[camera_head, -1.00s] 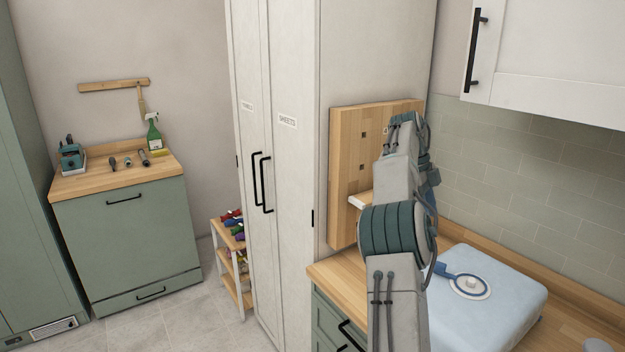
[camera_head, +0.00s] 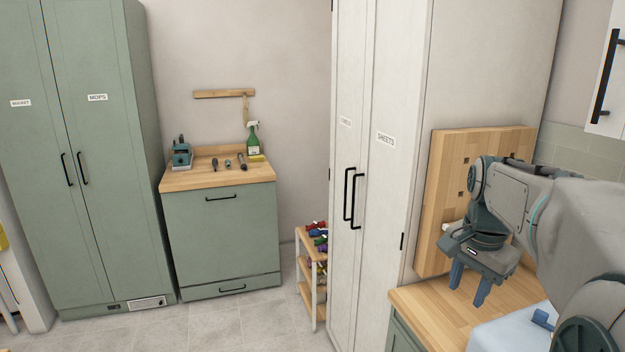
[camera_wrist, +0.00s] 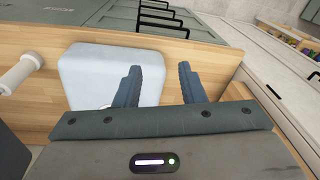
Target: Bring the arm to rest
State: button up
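My gripper (camera_head: 468,284) hangs at the right in the head view, in front of the wooden peg panel (camera_head: 447,200) and above the wooden counter (camera_head: 432,308). Its two blue fingers are spread apart with nothing between them. In the wrist view the gripper (camera_wrist: 158,82) also shows open and empty. My arm is folded, reaching in from the right edge.
A pale blue padded block (camera_head: 510,332) lies on the counter; it also shows in the wrist view (camera_wrist: 90,75). A tall white cabinet (camera_head: 385,220) stands left of the panel. Green cabinets (camera_head: 75,200) stand farther left. The tiled floor (camera_head: 215,325) is clear.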

jog(key=s+a+f+n+t, duration=0.2)
jog(key=s+a+f+n, duration=0.7)
jog(key=s, duration=0.5)
jog(key=a+n, duration=0.2)
jog(key=a, duration=0.1)
jog(key=shift+s+a+n, duration=0.2)
jog(key=shift+s+n, duration=0.1)
jog(key=shift+n, duration=0.1)
